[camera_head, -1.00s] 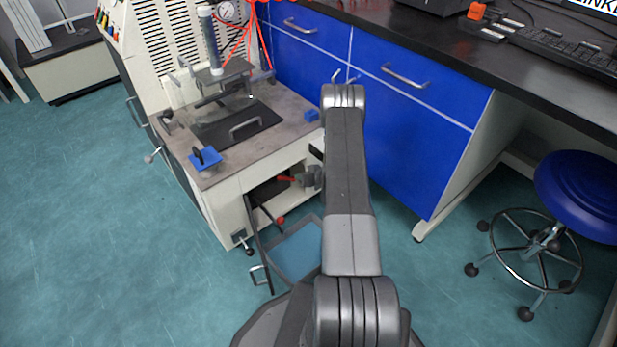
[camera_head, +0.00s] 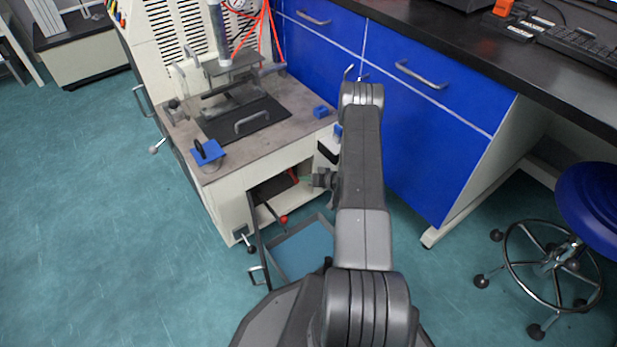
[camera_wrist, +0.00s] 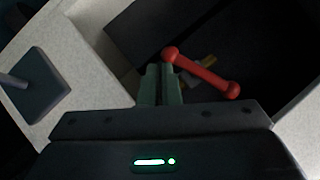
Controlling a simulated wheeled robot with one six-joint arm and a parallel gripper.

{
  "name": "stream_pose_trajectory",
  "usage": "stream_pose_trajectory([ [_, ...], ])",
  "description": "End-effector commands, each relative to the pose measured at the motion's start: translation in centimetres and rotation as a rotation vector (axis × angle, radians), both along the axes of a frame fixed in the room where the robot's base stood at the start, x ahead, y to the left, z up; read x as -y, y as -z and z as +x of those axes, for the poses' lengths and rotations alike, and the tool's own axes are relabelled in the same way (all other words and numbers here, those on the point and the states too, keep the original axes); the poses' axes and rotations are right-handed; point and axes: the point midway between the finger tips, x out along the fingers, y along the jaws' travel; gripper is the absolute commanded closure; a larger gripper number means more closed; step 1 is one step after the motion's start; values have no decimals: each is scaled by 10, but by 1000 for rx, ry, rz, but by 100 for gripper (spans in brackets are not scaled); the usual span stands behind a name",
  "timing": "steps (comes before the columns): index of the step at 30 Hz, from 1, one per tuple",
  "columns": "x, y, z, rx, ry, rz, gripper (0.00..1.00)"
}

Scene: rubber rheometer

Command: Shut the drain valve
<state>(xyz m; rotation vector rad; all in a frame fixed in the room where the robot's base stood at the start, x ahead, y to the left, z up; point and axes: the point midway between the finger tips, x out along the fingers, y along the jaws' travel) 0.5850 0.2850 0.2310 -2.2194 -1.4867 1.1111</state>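The drain valve has a red lever (camera_wrist: 205,74) with rounded ends and a small brass-coloured body (camera_wrist: 207,61), inside the dark opening of the machine's base in the wrist view. The lever slants down to the right. In the head view a bit of red lever (camera_head: 294,177) shows in the opening, beside my gripper (camera_head: 316,181). In the wrist view my gripper (camera_wrist: 160,76) has its fingers together, with nothing seen between them. The tips are just short of the lever's upper left end; whether they touch cannot be told.
The machine's base has a pale frame (camera_head: 223,203) around the opening. A blue cabinet (camera_head: 425,150) is right of my arm. Floor is clear at left.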

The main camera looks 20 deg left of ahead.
Motion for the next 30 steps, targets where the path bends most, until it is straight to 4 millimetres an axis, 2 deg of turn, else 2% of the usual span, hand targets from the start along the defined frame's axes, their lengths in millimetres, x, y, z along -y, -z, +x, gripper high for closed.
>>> stream_pose_trajectory([
  [2,-1,5,0,3,-1,-1,100],
  [10,-1,4,0,2,1,-2,100],
  [21,0,-11,-1,1,1,-3,100],
  [30,0,-12,-1,1,1,-3,100],
])
